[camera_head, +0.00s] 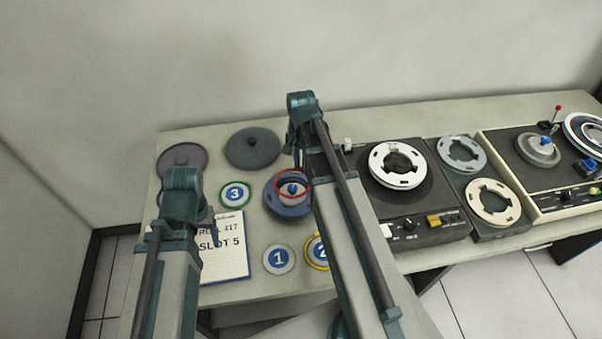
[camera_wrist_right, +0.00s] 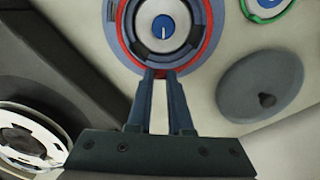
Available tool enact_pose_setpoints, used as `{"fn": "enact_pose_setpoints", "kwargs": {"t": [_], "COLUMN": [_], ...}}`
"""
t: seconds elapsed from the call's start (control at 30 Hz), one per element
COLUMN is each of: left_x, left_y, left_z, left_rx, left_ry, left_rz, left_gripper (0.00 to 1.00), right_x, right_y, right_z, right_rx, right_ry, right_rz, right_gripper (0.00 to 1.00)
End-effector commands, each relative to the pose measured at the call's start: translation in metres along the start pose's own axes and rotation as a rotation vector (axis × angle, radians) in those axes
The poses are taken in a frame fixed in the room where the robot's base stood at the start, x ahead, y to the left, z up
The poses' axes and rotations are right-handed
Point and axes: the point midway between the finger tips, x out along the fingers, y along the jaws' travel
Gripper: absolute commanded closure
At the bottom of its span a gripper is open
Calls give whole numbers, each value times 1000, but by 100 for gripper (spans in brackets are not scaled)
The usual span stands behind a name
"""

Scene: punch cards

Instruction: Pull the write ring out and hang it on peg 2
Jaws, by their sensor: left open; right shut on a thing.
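The red write ring (camera_head: 277,188) is at the blue-grey reel (camera_head: 275,207) in the head view. It sits slightly off the reel's centre and looks a little above it, though I cannot tell the gap. My right gripper (camera_wrist_right: 160,76) is shut on the ring's edge, with red showing between the fingertips in the right wrist view; the write ring (camera_wrist_right: 124,46) there surrounds the hub. The yellow-rimmed marker 2 (camera_head: 316,252) is partly hidden by my right arm, and I cannot make out its peg. My left gripper (camera_head: 183,190) is open and empty, its fingers mostly hidden by its arm.
Marker 1 (camera_head: 279,259) and green-rimmed marker 3 (camera_head: 235,194) lie near the reel. A note card (camera_head: 226,255) is beside my left arm. Two dark lids (camera_head: 253,147) lie at the back. Tape units (camera_head: 408,205) fill the right side.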

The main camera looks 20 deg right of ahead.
Motion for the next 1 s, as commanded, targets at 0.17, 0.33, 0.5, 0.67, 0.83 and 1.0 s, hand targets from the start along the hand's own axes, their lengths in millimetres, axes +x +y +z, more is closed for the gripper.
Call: {"fn": "enact_pose_setpoints", "kwargs": {"t": [0.17, 0.33, 0.5, 0.67, 0.83, 1.0], "left_x": [-14, -23, -26, -25, -28, -42], "left_y": [-1, -2, -2, -2, -3, -4], "left_z": [1, 1, 2, 1, 2, 2], "left_rx": [0, 0, 0, 0, 0, 0], "left_ry": [0, 0, 0, 0, 0, 0], "left_rz": [0, 0, 0, 0, 0, 0], "left_gripper": [31, 31, 31, 31, 31, 31], "right_x": [-14, -23, -26, -25, -28, -42], "right_y": [0, 0, 0, 0, 0, 0], "right_z": [0, 0, 0, 0, 0, 0], "right_rx": [0, 0, 0, 0, 0, 0], "right_ry": [0, 0, 0, 0, 0, 0], "right_rz": [0, 0, 0, 0, 0, 0], "right_gripper": [100, 100, 100, 100, 100, 100]}}
